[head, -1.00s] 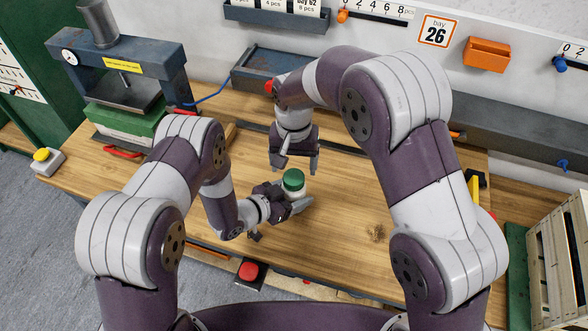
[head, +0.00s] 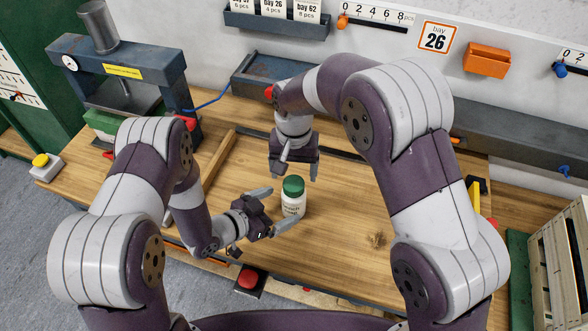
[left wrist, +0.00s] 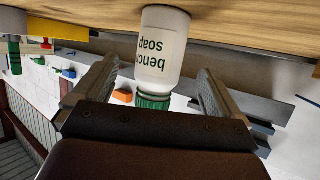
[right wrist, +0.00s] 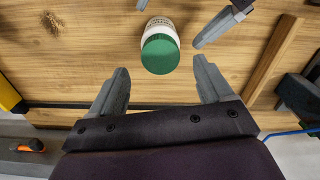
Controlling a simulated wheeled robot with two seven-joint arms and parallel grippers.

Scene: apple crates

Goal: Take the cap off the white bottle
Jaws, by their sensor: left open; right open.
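The white bottle (head: 293,205) stands upright on the wooden bench with its green cap (head: 293,186) on. In the left wrist view the bottle (left wrist: 163,48) shows upside down, its label reading "bench soap", between the finger lines. My left gripper (head: 273,208) is open beside the bottle, its fingers spread toward it on the left; whether they touch it cannot be told. My right gripper (head: 297,175) is open, pointing down just behind and above the bottle. In the right wrist view the green cap (right wrist: 160,54) lies beyond the open fingertips.
A press (head: 120,65) stands at the back left of the bench. A red button box (head: 248,280) is at the front edge, and a wooden crate (head: 562,260) stands at the far right. The bench right of the bottle is clear.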

